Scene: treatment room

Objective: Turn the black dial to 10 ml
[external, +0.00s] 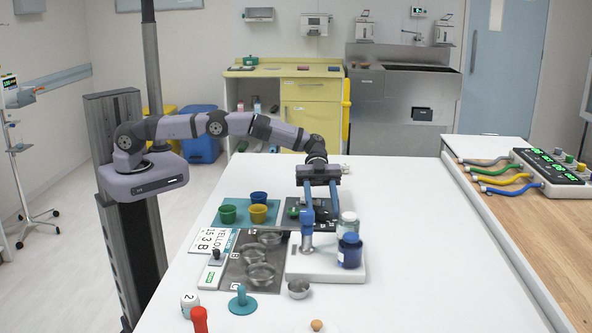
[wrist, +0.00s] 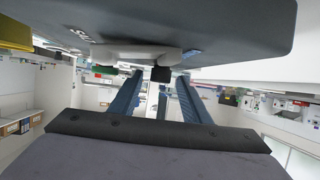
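A dark device (external: 293,206) with a green patch sits on the table under my gripper (external: 321,209). My gripper points down with its two blue-grey fingers apart, one at each side. In the upside-down wrist view, a small black block (wrist: 160,74), which looks like the black dial, shows between the fingertips, with a narrow gap on each side. It sits against a pale part (wrist: 135,54) on a large dark slab (wrist: 200,25). No scale or ml reading is legible.
Coloured cups (external: 258,214) and glass dishes (external: 260,274) lie to the left.

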